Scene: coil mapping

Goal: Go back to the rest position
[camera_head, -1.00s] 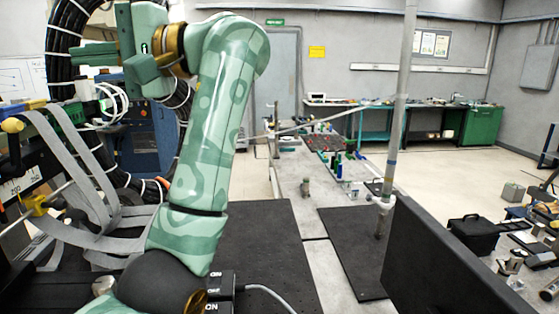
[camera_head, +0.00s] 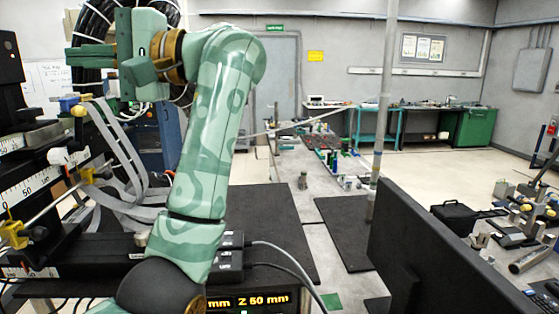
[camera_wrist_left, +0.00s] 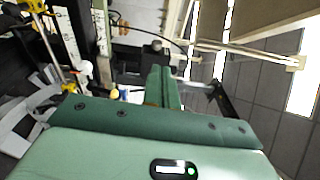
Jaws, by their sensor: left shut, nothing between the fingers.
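My left arm, green with pale patterns, rises through the left half of the head view, bent at the top. My left gripper (camera_head: 88,56) points to the left there, held high and away from the benches. It is shut and empty. Its green fingers (camera_wrist_left: 162,88) also show in the left wrist view, together with nothing between them. My right gripper is in neither view.
A stage with white scales (camera_head: 35,190) and grey ribbon cables (camera_head: 125,180) stands at left, below the gripper. A dark upright panel (camera_head: 425,245) stands at right, near a grey pole (camera_head: 386,90). Pale floor is open beyond.

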